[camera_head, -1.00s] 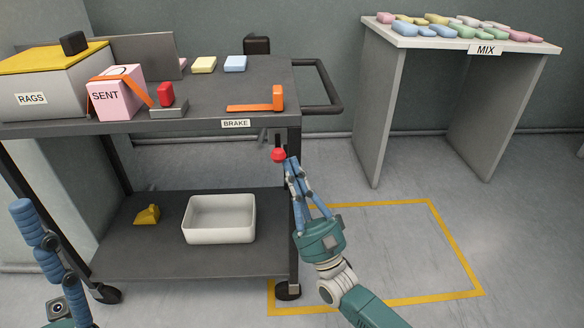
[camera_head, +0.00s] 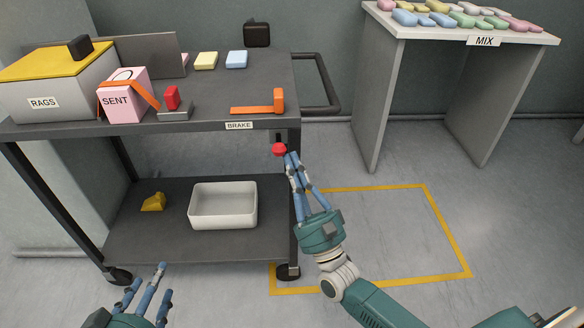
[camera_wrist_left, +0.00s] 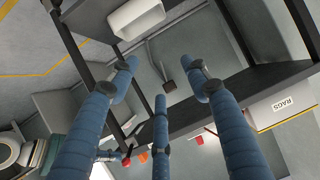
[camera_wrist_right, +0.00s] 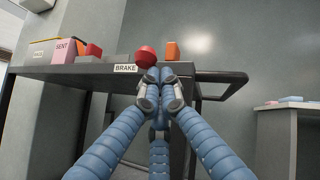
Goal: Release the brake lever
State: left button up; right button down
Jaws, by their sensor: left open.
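The brake lever's red knob (camera_head: 279,149) sits under the cart's top shelf near its right front post, by the BRAKE label (camera_head: 239,125). The lever's shaft is mostly hidden. My right gripper (camera_head: 290,157) has its fingertips together just right of and slightly below the knob. In the right wrist view the knob (camera_wrist_right: 145,57) shows just beyond and above the closed fingertips (camera_wrist_right: 157,78); I cannot tell whether they touch it. My left gripper (camera_head: 146,280) is open and empty, low in front of the cart; its spread fingers also show in the left wrist view (camera_wrist_left: 160,85).
The cart's top shelf (camera_head: 215,122) holds a RAGS box (camera_head: 60,95), a pink SENT box (camera_head: 122,103) and an orange lever (camera_head: 260,109). A white bin (camera_head: 222,215) and yellow piece (camera_head: 153,202) are on the lower shelf. A MIX table (camera_head: 395,75) stands right; floor between is clear.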

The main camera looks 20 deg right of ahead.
pick_arm(q)
jog(key=s+a+f+g+y+p, duration=0.1)
jog(key=s+a+f+g, duration=0.1)
jog(key=s, duration=0.4)
jog(key=s+a+f+g+y+p, duration=0.1)
jog(key=s+a+f+g, duration=0.1)
jog(key=s+f+g, duration=0.3)
jog(key=shift+s+a+f+g, duration=0.3)
jog(key=shift+s+a+f, duration=0.05)
jog(key=shift+s+f, duration=0.9)
pick_arm(e)
jog(key=shift+r+m+g+h, duration=0.3)
jog(key=shift+r+m+h, duration=0.1)
jog(key=shift+h, duration=0.1)
pick_arm(q)
jog(key=shift+w, duration=0.2)
